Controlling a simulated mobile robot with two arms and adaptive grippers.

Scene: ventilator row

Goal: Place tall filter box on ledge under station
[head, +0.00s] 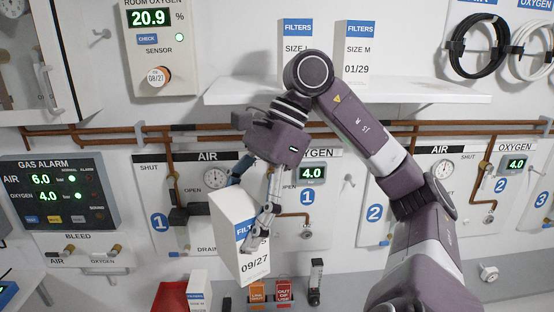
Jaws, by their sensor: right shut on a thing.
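A tall white filter box (235,213) with a blue label band and the date 09/27 hangs in the middle of the head view, tilted. My right gripper (254,205) is shut on this box and holds it in front of the station 1 panel (151,215). The fingers cover part of its label. A grey ledge (345,290) runs along the bottom under the stations. The held box overlaps it in the picture, and I cannot tell the gap between them. My left gripper does not show.
A red bin (170,297), a small white box (197,290) and orange and red tags (257,293) are at the bottom. A white shelf (240,92) above holds two filter boxes (354,55). Copper pipes (120,133) cross the wall.

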